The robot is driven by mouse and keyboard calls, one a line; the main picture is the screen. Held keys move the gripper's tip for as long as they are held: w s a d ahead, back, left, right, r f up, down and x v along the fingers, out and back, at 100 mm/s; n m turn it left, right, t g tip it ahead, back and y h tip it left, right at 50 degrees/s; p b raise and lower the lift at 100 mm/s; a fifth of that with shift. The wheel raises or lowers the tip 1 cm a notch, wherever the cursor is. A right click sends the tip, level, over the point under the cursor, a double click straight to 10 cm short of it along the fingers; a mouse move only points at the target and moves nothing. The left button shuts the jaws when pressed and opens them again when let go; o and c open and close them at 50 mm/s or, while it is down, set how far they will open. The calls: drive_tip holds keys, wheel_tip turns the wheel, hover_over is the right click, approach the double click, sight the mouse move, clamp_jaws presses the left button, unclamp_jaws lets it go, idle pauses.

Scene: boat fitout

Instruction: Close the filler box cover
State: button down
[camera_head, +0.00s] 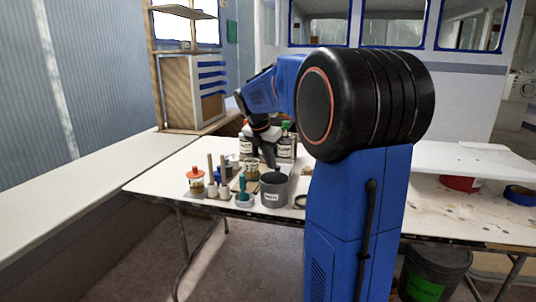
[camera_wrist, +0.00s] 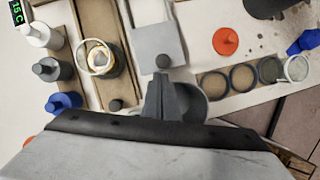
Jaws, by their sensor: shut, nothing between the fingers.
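My gripper (camera_wrist: 172,84) is shut and empty, pointing down over the bench. In the head view my gripper (camera_head: 270,158) is above the crowded end of the table, just behind a grey pot. In the wrist view a flat pale grey plate with a dark round knob (camera_wrist: 154,38) lies just beyond the fingertips; it looks like the filler box cover. Beside it on the left is a long brown open tray or box (camera_wrist: 88,22), with a round jar (camera_wrist: 98,57) in or over it. Whether the plate is joined to this box, I cannot tell. Contact is not visible.
The grey pot (camera_head: 274,192) also shows beside the fingers in the wrist view (camera_wrist: 192,102). Bottles, including a blue one (camera_wrist: 63,103), stand on the left. A red lid (camera_wrist: 225,41) and a strip of rings (camera_wrist: 243,78) lie right. A red-topped jar (camera_head: 195,180) stands near the table's left end.

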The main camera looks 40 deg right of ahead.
drive_tip(key=shift+w+d+f, duration=0.1)
drive_tip(key=shift+d+f, duration=0.1)
drive_tip(key=shift+f, duration=0.4)
drive_tip(key=w+d, duration=0.1)
drive_tip(key=d, duration=0.1)
drive_tip(key=w+d, duration=0.4)
drive_tip(key=shift+d, duration=0.2)
drive_tip(key=shift+w+d, duration=0.2)
drive_tip(key=shift+d, duration=0.05)
drive_tip(key=shift+w+d+r, duration=0.1)
drive_tip(key=shift+r, duration=0.05)
drive_tip(key=shift+r, duration=0.1)
